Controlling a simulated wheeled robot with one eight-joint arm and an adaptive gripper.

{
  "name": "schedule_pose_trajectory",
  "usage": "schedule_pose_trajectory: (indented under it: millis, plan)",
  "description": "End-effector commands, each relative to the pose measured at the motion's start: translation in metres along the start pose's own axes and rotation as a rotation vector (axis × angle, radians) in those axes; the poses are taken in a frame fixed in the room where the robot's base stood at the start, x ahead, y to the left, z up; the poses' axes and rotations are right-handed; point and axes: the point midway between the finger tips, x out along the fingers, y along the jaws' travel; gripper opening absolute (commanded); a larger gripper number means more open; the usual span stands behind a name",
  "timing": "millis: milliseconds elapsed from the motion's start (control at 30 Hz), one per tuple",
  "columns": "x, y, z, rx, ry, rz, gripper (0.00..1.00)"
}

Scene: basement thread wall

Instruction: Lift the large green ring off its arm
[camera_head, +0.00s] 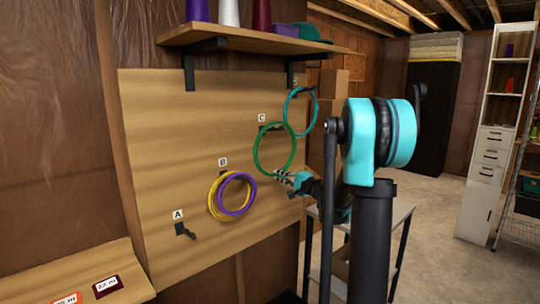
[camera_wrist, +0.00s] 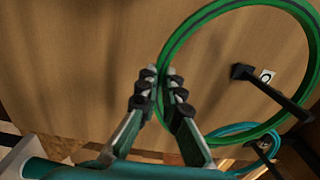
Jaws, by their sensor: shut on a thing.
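The large green ring (camera_head: 258,150) hangs upright in front of the wooden board around the black arm labelled C (camera_head: 272,129). In the wrist view the ring (camera_wrist: 188,38) curves across the upper right, and the black arm (camera_wrist: 268,86) passes through its opening. I cannot tell whether ring and arm touch. My gripper (camera_head: 284,178) is at the ring's lower right in the head view. In the wrist view my gripper (camera_wrist: 160,88) is shut on the ring's rim, one finger on each side.
A teal ring (camera_head: 286,108) hangs just right of the green one. A yellow ring (camera_head: 212,203) and a purple ring (camera_head: 253,189) hang together at B. Arm A (camera_head: 185,231) is bare. A shelf (camera_head: 255,38) with thread spools juts out above.

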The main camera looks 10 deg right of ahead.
Motion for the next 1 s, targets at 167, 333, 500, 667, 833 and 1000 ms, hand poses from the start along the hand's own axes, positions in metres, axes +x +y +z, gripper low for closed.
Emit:
schedule_pose_trajectory:
  millis: [167,333,500,667,833,1000]
  plan:
    - [-0.024,-0.004,-0.001,0.000,0.002,0.000,0.00]
    - [-0.045,-0.007,0.000,0.000,0.003,0.000,0.00]
    - [-0.066,-0.011,-0.001,0.000,0.003,0.000,0.00]
    - [-0.086,-0.014,-0.001,0.000,0.003,0.000,0.00]
    - [-0.098,-0.016,0.000,0.000,0.001,0.000,0.00]
    - [-0.099,-0.016,0.000,0.000,0.000,0.000,0.00]
